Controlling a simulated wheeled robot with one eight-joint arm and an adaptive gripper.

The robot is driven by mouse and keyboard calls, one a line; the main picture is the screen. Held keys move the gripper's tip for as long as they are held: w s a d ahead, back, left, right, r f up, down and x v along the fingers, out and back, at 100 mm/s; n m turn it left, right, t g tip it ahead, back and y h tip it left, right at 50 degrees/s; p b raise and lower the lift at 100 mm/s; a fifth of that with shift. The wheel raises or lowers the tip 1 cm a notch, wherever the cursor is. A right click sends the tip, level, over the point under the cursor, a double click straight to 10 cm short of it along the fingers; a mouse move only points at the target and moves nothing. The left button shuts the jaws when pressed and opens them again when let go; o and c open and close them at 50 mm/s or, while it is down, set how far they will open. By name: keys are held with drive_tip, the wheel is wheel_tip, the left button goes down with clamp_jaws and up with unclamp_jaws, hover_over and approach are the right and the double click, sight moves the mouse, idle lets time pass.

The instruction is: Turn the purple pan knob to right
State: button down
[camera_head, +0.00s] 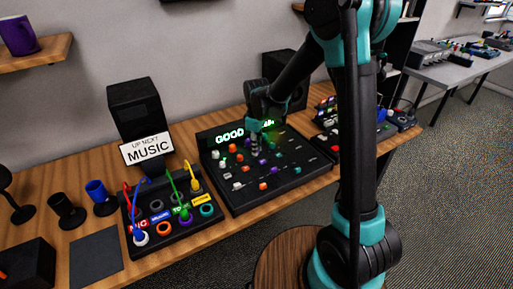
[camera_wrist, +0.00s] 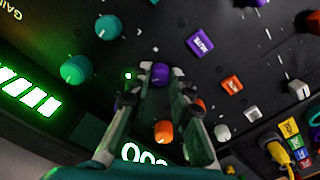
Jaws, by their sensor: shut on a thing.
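My gripper (camera_wrist: 161,74) points down onto the black mixer board, its two fingertips close on either side of a purple knob (camera_wrist: 160,72) and shut on it. In the head view my gripper (camera_head: 256,153) is over the middle of the mixer board (camera_head: 238,205) and hides the held knob. I cannot tell which way that knob is turned.
Close by are teal knobs (camera_wrist: 76,69), an orange knob (camera_wrist: 164,132) between the fingers and an orange fader cap (camera_wrist: 231,85). A lit green display (camera_head: 230,136) runs along the board's back. A cable box (camera_head: 177,240) with plugged cables stands to the left, beside a MUSIC sign (camera_head: 147,148).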

drive_tip(key=m, duration=0.5)
drive_tip(key=shift+m, duration=0.3)
drive_tip(key=m, duration=0.5)
drive_tip(key=shift+m, duration=0.3)
drive_tip(key=c, duration=1.4)
unclamp_jaws()
drive_tip(key=shift+r, duration=0.1)
wheel_tip(320, 180, up, 12)
